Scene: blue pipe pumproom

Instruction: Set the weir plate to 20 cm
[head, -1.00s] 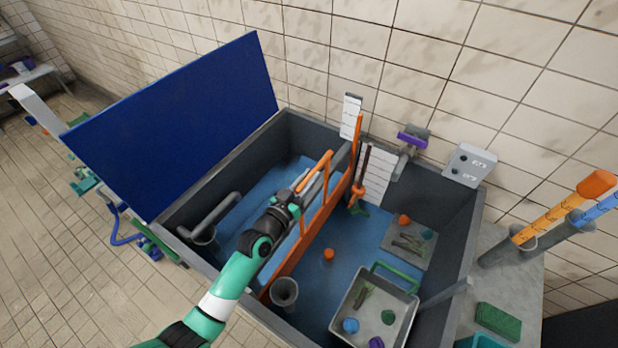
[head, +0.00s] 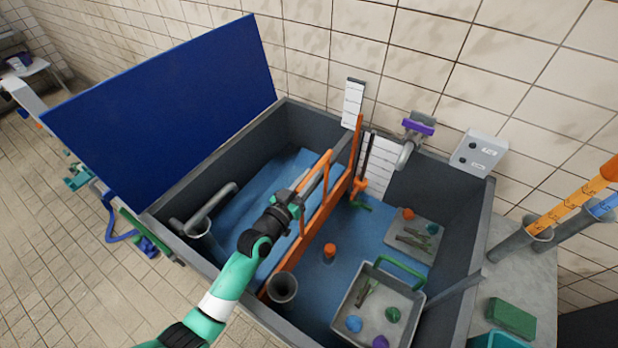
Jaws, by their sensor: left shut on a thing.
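The orange weir plate (head: 316,227) stands upright across the grey tank (head: 484,225), dividing it into a left and a right part. Its orange handle bar (head: 327,160) rises above it. My left gripper (head: 302,188) is shut on this handle, above the tank. An orange upright pointer (head: 359,128) stands at the plate's far end, in front of a white marked scale (head: 353,95) at the back wall. Its tip overlaps the lower part of the scale. The scale's figures are too small to read. My right gripper is out of view.
A blue panel (head: 165,110) stands along the tank's left side. The right part holds a grey tray (head: 343,300), an orange float (head: 330,250) and a grey slab (head: 420,250). Grey funnels (head: 283,288) sit at the tank's front. A grey box (head: 478,150) stands at the back right.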

